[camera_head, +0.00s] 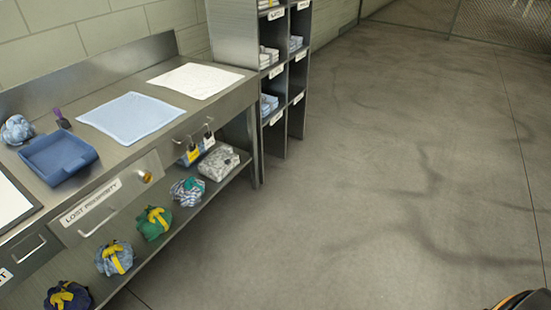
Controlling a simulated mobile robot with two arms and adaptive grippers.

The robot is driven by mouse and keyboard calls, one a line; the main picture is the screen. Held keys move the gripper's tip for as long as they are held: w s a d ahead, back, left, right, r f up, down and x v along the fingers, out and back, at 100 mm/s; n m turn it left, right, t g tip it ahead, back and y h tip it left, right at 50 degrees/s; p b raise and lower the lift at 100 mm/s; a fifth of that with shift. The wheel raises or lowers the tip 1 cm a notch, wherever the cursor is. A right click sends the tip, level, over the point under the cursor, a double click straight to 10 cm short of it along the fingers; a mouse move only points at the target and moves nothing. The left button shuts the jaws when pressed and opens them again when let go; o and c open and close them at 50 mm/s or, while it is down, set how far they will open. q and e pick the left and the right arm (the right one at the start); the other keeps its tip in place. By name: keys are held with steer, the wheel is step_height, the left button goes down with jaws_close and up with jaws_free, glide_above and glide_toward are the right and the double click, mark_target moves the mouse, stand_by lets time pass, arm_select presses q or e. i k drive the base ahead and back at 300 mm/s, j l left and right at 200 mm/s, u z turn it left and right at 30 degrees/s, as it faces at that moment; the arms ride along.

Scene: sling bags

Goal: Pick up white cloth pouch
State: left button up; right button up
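A whitish-grey crumpled cloth bundle (219,163) sits on the lower shelf under the steel counter, at its right end. It looks like the palest pouch-like thing in view, but I cannot tell for certain that it is the white cloth pouch. A flat white cloth (195,80) lies spread on the counter above. Neither of my grippers is in view.
The counter also holds a light blue cloth (129,118), a blue tray (57,157) and a blue bundle (16,130). Several tied bundles, including a green one (154,223), line the lower shelf (185,220). A shelving unit (233,35) stands beyond. Floor at right is clear.

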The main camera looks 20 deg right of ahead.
mark_target(209, 171)
steer(key=z, duration=0.25)
steer(key=i+l+u, duration=0.1)
steer(key=i+l, duration=0.25)
steer(key=i+l+u, duration=0.15)
steer(key=i+l, duration=0.2)
steer(key=i+l+u, duration=0.1)
steer(key=i+l, duration=0.35)
steer(key=i+l+u, duration=0.1)
steer(key=i+l, duration=0.25)
steer(key=i+l+u, duration=0.15)
steer(key=i+l, duration=0.2)
steer(key=l, duration=0.2)
steer(key=i+l+u, duration=0.1)
steer(key=i+l, duration=0.2)
steer(key=l, duration=0.2)
steer(key=i+l+u, duration=0.15)
steer(key=i+l, duration=0.15)
steer(key=l, duration=0.25)
steer(key=i+l+u, duration=0.1)
steer(key=i+l, duration=0.15)
steer(key=l, duration=0.3)
